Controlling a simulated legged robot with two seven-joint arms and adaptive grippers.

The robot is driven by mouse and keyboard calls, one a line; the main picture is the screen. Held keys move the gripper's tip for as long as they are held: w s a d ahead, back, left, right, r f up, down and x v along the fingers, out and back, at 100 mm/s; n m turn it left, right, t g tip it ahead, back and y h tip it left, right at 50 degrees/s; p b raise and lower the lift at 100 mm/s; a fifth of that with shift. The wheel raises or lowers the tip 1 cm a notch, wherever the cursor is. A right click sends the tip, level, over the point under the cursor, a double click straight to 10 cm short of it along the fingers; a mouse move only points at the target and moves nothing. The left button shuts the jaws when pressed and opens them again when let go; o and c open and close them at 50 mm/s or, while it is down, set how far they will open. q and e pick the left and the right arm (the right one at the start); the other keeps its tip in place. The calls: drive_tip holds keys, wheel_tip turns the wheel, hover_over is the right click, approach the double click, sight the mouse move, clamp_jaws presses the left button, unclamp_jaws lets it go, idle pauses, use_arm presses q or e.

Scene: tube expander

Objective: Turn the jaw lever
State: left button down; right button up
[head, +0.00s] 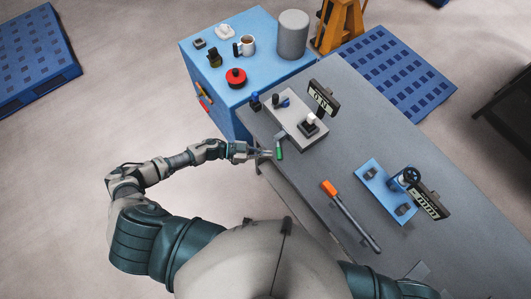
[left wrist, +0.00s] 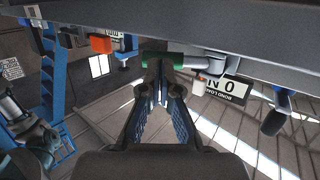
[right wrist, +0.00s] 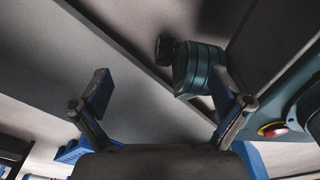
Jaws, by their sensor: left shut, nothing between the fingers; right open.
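The jaw lever has a green handle (head: 279,152) that hangs off the near left side of the grey machine (head: 295,117) on the table. My left gripper (head: 266,153) is just left of the handle. In the left wrist view the same green handle (left wrist: 162,60) lies across the fingertips of my left gripper (left wrist: 158,82), joined to a grey lever arm (left wrist: 207,63). The fingers are shut with nothing between them. I cannot tell whether they touch the handle. My right gripper (right wrist: 165,98) is open in the right wrist view and is outside the head view.
The grey table (head: 345,155) also bears an orange-handled tool (head: 348,212), a blue plate with fittings (head: 375,185) and a tilted display (head: 323,97). A blue cabinet (head: 215,65) with a mug and a red item adjoins at the back left.

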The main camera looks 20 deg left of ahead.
sight(278, 157)
use_arm(q)
drive_tip(key=d+n+t+p, duration=0.1)
drive_tip(key=d+n+t+y+p, duration=0.1)
drive_tip(key=t+p, duration=0.1)
drive_tip(key=d+n+t+y+p, duration=0.1)
drive_tip(key=d+p, duration=0.1)
drive_tip(key=shift+s+r+n, duration=0.15)
drive_tip(key=shift+r+n, duration=0.15)
drive_tip(key=shift+d+f+n+t+y, duration=0.1)
drive_tip(key=shift+n+t+y, duration=0.3)
drive_tip(key=shift+t, duration=0.3)
drive_tip(key=shift+w+f+p, duration=0.1)
drive_tip(key=shift+w+p, duration=0.1)
drive_tip(key=shift+p, duration=0.15)
drive_tip(key=shift+d, duration=0.5)
use_arm(e)
drive_tip(key=r, duration=0.3)
drive_tip(key=s+d+r, duration=0.1)
drive_tip(key=r, duration=0.1)
drive_tip(key=shift+s+r, duration=0.1)
drive_tip(key=shift+r, duration=0.05)
use_arm(q)
drive_tip(key=shift+a, duration=0.2)
use_arm(e)
drive_tip(key=shift+r, duration=0.1)
